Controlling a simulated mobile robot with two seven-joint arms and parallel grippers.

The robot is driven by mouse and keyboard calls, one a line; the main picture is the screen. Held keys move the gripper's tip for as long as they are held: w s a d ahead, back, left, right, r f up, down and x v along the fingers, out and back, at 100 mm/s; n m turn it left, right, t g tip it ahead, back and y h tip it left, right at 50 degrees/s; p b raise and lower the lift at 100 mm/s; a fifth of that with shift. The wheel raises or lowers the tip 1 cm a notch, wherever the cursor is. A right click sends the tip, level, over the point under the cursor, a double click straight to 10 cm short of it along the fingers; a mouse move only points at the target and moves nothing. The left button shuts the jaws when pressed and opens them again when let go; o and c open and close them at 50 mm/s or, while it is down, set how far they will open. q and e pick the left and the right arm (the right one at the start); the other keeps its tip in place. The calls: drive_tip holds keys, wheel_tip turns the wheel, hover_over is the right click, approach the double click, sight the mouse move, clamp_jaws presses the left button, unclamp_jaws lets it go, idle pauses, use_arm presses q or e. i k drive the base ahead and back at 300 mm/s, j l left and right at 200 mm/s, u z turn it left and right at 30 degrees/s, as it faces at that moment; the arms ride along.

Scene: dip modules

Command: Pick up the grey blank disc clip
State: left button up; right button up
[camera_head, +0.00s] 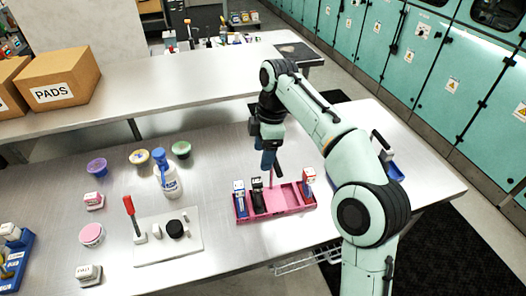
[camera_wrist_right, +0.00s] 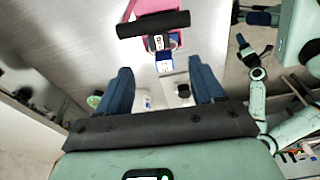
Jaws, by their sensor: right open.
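My right gripper (camera_head: 270,158) hangs over the back of the pink tray (camera_head: 284,208), apart from its modules. In the right wrist view its two blue fingers (camera_wrist_right: 163,90) stand apart with nothing clasped between them. The tray holds a blue-and-white module (camera_head: 240,200), a black module (camera_head: 258,196) and a red-and-white module (camera_head: 308,181). A pale block with a dark base (camera_head: 88,273) lies at the front left. I cannot tell for certain which piece is the grey blank disc clip. My left gripper does not show.
A white board (camera_head: 150,254) carries a red-handled tool (camera_head: 130,210) and a black round piece (camera_head: 175,229). A white bottle with a blue top (camera_head: 168,182) stands behind it. Several coloured round pots lie at left. A cardboard box (camera_head: 62,78) sits on the raised shelf.

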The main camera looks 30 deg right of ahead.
sight(386, 156)
drive_tip(key=k, duration=1)
